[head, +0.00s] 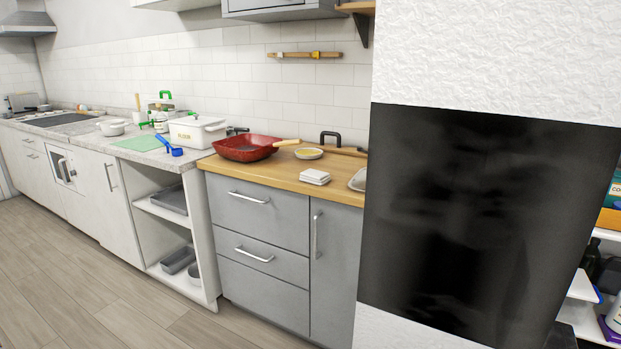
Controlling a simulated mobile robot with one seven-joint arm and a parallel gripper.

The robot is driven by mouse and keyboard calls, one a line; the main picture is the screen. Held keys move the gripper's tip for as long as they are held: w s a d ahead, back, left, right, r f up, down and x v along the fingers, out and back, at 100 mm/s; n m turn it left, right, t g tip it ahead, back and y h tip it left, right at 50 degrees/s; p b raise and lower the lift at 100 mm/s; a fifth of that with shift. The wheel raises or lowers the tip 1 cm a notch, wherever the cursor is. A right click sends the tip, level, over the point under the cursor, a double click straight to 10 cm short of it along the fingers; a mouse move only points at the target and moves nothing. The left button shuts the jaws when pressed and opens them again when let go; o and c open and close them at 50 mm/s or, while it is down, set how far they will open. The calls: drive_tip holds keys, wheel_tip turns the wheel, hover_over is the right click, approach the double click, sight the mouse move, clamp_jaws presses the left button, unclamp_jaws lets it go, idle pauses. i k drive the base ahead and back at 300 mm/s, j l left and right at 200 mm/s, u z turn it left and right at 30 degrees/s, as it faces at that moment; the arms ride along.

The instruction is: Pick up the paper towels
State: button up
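I see nothing that I can surely name as the paper towels. A small white folded stack (315,176) lies on the wooden countertop (334,190), in front of a small bowl. It may be folded paper or cloth; I cannot tell. My gripper is not in view.
A red pan (246,148) and a small bowl (308,153) stand on the wooden top. A white lidded box (197,131) and a blue scoop (169,146) are to the left. A wall with a black panel (476,225) partly hides a stocked shelf (601,236). Floor (90,285) is clear.

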sight(318, 177)
drive_tip(key=i+j+z, duration=0.1)
drive_tip(key=j, duration=0.4)
drive_tip(key=i+j, duration=0.1)
drive_tip(key=j, duration=0.4)
drive_tip(key=i+j+z, duration=0.1)
drive_tip(key=j, duration=0.2)
drive_tip(key=i+j+z, duration=0.15)
drive_tip(key=j, duration=0.2)
drive_tip(key=i+j+z, duration=0.1)
drive_tip(key=j, duration=0.25)
drive_tip(key=i+j+z, duration=0.2)
drive_tip(key=i+j, duration=0.15)
drive_tip(key=i+j+z, duration=0.15)
drive_tip(key=i+j, duration=0.15)
drive_tip(key=j, duration=0.25)
